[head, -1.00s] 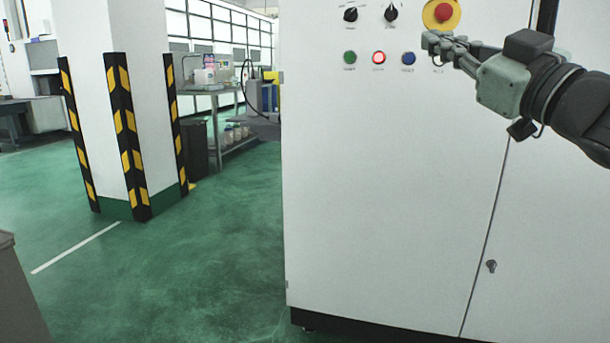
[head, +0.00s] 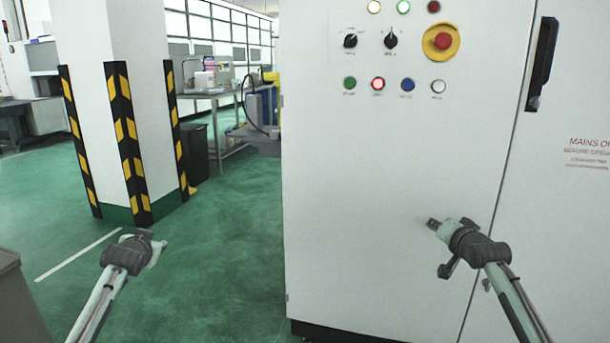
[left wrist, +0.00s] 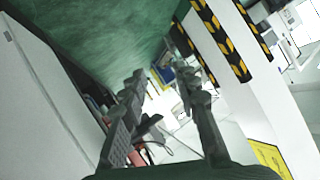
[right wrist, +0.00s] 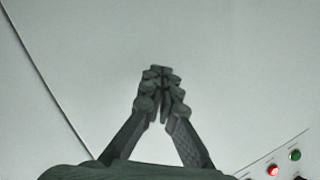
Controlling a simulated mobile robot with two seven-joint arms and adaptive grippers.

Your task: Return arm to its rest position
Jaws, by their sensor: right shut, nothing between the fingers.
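My right gripper (head: 433,223) is in front of the white cabinet door, below the panel's row of buttons. In the right wrist view its fingers (right wrist: 162,75) are together and empty, with the white cabinet face behind them. My left gripper (head: 150,240) is at the lower left of the head view, over the green floor. In the left wrist view its two fingers (left wrist: 162,85) stand apart with nothing between them.
A white control cabinet (head: 390,200) fills the right side, with an emergency stop (head: 442,41), knobs, buttons and a black handle (head: 543,62). A pillar (head: 105,35) with black and yellow guards stands left. Green floor (head: 220,250) is clear between them.

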